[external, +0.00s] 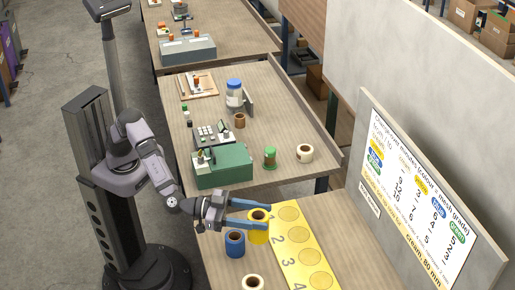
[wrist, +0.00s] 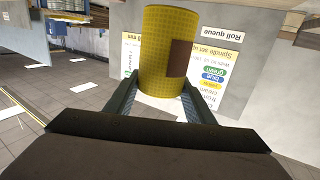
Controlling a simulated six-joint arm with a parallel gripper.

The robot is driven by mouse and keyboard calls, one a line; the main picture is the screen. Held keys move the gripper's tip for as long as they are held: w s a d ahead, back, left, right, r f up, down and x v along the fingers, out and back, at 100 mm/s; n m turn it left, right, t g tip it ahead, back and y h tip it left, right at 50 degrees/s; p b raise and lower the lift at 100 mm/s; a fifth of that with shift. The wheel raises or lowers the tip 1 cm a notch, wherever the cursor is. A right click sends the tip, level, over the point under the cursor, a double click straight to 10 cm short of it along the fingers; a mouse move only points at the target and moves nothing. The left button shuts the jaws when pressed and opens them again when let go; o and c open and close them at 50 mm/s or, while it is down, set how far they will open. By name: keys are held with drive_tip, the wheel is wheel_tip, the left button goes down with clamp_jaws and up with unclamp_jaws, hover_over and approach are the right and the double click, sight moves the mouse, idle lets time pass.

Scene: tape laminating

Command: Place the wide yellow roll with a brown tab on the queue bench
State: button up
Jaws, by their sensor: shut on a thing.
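The wide yellow roll (external: 258,233) is held between the two blue fingers of my gripper (external: 262,216). In the wrist view the yellow roll (wrist: 160,60) fills the space between the fingertips, and its brown tab (wrist: 178,58) faces the camera on the right side. In the external view the roll is upright, by the left edge of the yellow queue strip (external: 276,241), near circles 1 and 2. I cannot tell its exact height above the queue bench (external: 225,270). The strip has several numbered circles, and no roll stands on them.
A blue roll (external: 235,243) stands just left of the held roll, and a cream roll (external: 252,283) is at the front edge. On the bench behind are a green machine (external: 222,168), a green roll (external: 270,157) and another cream roll (external: 305,153). A sign panel (external: 415,185) stands at right.

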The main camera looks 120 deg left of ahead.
drive_tip(key=s+d+f+m+h, duration=0.1)
drive_tip(key=d+m+h, duration=0.15)
drive_tip(key=d, duration=0.45)
drive_tip(key=shift+n+t, duration=0.35)
drive_tip(key=shift+t, duration=0.05)
drive_tip(key=shift+s+d+f+b, duration=0.1)
drive_tip(key=shift+f+b, duration=0.3)
drive_tip(key=shift+f, duration=4.7)
drive_tip(key=shift+f, duration=0.2)
drive_tip(key=o, duration=1.1)
drive_tip(key=shift+s+r, duration=0.1)
drive_tip(key=shift+r, duration=0.05)
drive_tip(key=s+d+b, duration=0.1)
drive_tip(key=s+d, duration=0.1)
drive_tip(key=s, duration=0.9)
drive_tip(key=shift+s+r, duration=0.3)
